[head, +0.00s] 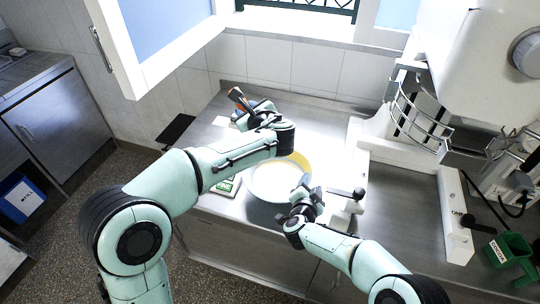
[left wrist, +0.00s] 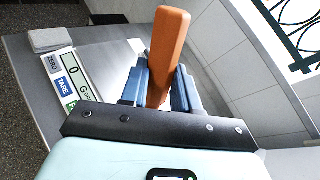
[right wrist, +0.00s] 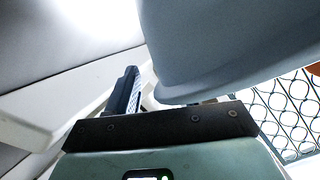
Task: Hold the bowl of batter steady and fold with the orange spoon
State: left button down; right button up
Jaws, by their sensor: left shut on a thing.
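The bowl (head: 268,184) is white with yellow batter inside and stands on the steel counter in the head view. The orange spoon's handle (left wrist: 168,45) rises between the blue fingers of my left gripper (left wrist: 165,88), which is shut on it. In the head view my left gripper (head: 247,105) is behind the bowl, to its upper left; the spoon's lower end is hidden. My right gripper (head: 306,187) is at the bowl's near right rim. The right wrist view shows the bowl's pale outer wall (right wrist: 230,45) close up, with one finger apart from it and the other hidden.
A scale with a labelled panel (left wrist: 65,78) lies left of the bowl, partly under my left arm. A white appliance base (head: 352,180) stands close on the right. A black tile (head: 175,130) lies at the counter's left edge.

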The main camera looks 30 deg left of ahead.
jog(key=shift+r, duration=0.15)
jog(key=shift+s+d+r, duration=0.1)
jog(key=shift+s, duration=0.2)
jog(key=v, duration=1.1)
jog(key=shift+s, duration=0.15)
pick_arm(q)
jog(key=shift+s, duration=0.1)
pick_arm(e)
jog(key=shift+s, duration=0.15)
